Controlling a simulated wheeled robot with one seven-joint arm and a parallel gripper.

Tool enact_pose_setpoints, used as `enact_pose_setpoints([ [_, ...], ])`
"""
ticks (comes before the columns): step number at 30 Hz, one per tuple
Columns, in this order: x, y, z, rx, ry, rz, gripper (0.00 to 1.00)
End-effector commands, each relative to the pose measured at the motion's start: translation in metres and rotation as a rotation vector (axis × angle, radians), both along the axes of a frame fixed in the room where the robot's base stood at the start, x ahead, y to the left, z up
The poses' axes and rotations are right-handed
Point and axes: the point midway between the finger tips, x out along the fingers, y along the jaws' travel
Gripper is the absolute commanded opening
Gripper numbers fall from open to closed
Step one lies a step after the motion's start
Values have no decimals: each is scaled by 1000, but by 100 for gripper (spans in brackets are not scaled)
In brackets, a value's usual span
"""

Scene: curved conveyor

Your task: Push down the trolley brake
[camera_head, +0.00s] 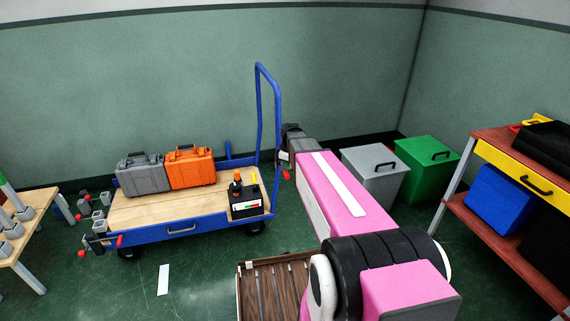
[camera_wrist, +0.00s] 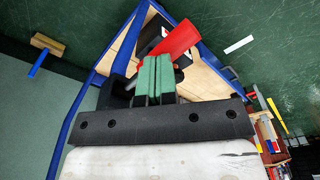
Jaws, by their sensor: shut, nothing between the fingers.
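The trolley (camera_head: 150,207) has a wooden deck, a blue frame and a tall blue handle at its right end. Its blue frame also shows in the wrist view (camera_wrist: 85,98). A red lever (camera_wrist: 180,42), apparently the brake, lies just beyond my fingertips in the wrist view. A small red part (camera_head: 286,174) shows below my wrist in the head view. My gripper (camera_wrist: 158,62) has green fingers, shut and empty, pointing at the red lever. I cannot tell whether they touch it. In the head view my fingers are hidden at the trolley's handle end.
A grey case (camera_head: 142,178) and an orange case (camera_head: 190,170) stand on the deck, with a black box (camera_head: 244,205) to the right. Grey (camera_head: 376,177) and green (camera_head: 425,166) bins stand behind my arm. A workbench (camera_head: 500,145) is at right. A slatted wooden piece (camera_head: 270,288) lies in front.

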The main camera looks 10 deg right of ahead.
Motion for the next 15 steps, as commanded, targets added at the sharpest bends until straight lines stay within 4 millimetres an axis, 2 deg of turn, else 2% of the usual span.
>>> enact_pose_setpoints([
  [15,-4,-5,1,0,0,-1,0],
])
